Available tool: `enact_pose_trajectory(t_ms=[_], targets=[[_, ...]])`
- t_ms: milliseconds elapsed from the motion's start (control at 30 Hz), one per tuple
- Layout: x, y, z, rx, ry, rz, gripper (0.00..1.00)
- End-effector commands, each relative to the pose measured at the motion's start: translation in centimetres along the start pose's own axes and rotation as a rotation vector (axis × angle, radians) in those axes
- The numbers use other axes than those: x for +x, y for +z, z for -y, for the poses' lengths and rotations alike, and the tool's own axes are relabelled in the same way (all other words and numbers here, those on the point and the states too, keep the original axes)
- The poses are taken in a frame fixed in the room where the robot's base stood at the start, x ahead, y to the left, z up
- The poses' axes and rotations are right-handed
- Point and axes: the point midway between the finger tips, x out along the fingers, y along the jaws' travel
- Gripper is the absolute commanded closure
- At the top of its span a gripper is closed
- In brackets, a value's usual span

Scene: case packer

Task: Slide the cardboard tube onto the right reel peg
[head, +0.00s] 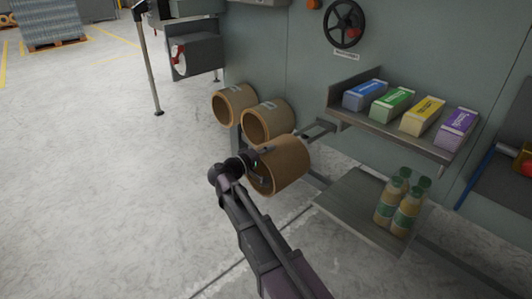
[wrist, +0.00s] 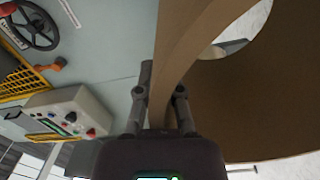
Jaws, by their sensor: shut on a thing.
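The brown cardboard tube (head: 290,162) is in my gripper, in front of the machine's grey side. My gripper (head: 259,166) is shut on the tube's near rim, one finger on each side of the wall. In the wrist view my gripper (wrist: 163,92) pinches the wall of the tube (wrist: 240,105), which fills the right half. A grey metal piece (wrist: 228,48) shows through the tube's opening. A dark metal bar (head: 319,131) sticks out just behind the tube in the head view. I cannot tell if it is the right reel peg; the tube covers that area.
Two similar tubes (head: 237,104) (head: 268,122) sit side by side to the left, against the machine. A shelf (head: 440,153) with several coloured cartons is at right. A lower shelf (head: 345,205) holds several bottles (head: 405,212). The floor at left is mostly clear.

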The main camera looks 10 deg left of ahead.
Motion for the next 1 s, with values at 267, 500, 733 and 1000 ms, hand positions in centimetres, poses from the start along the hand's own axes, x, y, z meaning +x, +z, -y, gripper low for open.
enact_pose_trajectory(t_ms=[267, 500, 733, 1000], targets=[[1.4, -0.1, 0.0, 0.0, 0.001, -0.001, 1.0], [2.5, -0.2, 0.0, 0.0, 0.001, -0.001, 1.0], [3.6, -0.2, 0.1, 0.0, 0.001, -0.001, 1.0], [4.9, -0.3, 0.1, 0.0, 0.001, -0.002, 1.0]])
